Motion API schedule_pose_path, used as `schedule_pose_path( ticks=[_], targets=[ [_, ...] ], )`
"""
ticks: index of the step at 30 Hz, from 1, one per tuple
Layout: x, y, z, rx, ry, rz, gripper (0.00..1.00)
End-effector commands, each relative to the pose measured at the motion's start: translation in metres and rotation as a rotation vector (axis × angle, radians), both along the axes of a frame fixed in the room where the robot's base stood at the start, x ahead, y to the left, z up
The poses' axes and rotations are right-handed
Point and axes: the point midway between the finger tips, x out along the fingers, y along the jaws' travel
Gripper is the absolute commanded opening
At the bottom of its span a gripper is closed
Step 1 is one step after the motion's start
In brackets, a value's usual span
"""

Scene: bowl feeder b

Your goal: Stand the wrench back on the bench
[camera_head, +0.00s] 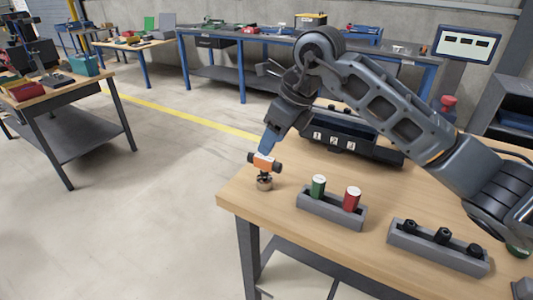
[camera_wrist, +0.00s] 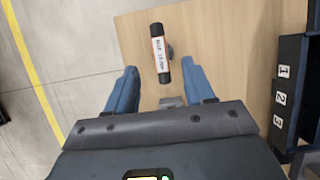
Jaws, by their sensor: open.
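In the wrist view the wrench (camera_wrist: 160,52) is a black bar with a white and red label, lying lengthwise in the picture over the wooden bench (camera_wrist: 215,35). My gripper (camera_wrist: 160,72) is open, with one blue finger on each side of the bar's near end and visible gaps to both. In the head view my gripper (camera_head: 267,143) is right above the handle and partly hides it.
A grey holder (camera_head: 330,211) with a green and a red cylinder stands right of the wrench. A grey rack (camera_head: 438,250) with black pieces is farther right. A dark bin (camera_head: 350,143) numbered 1, 2, 3 stands behind. The bench's left edge is close to the wrench.

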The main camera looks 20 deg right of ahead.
Motion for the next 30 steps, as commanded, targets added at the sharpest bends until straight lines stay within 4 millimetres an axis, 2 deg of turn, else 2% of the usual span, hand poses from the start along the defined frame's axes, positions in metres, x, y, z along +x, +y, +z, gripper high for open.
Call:
schedule_pose_path(
  ticks=[3,9,20,23,26,30],
  targets=[
    [-0.007,-0.006,0.020,-0.003,-0.003,0.000,0.53],
    [-0.013,-0.010,0.040,-0.001,-0.001,-0.001,0.53],
    [-0.016,-0.009,0.044,0.008,0.002,0.003,0.53],
    [-0.021,0.011,0.038,0.074,0.008,0.030,0.53],
    [-0.035,0.055,0.032,0.229,0.021,0.090,0.53],
    [-0.069,0.133,0.034,0.556,0.053,0.183,0.53]
  ],
)
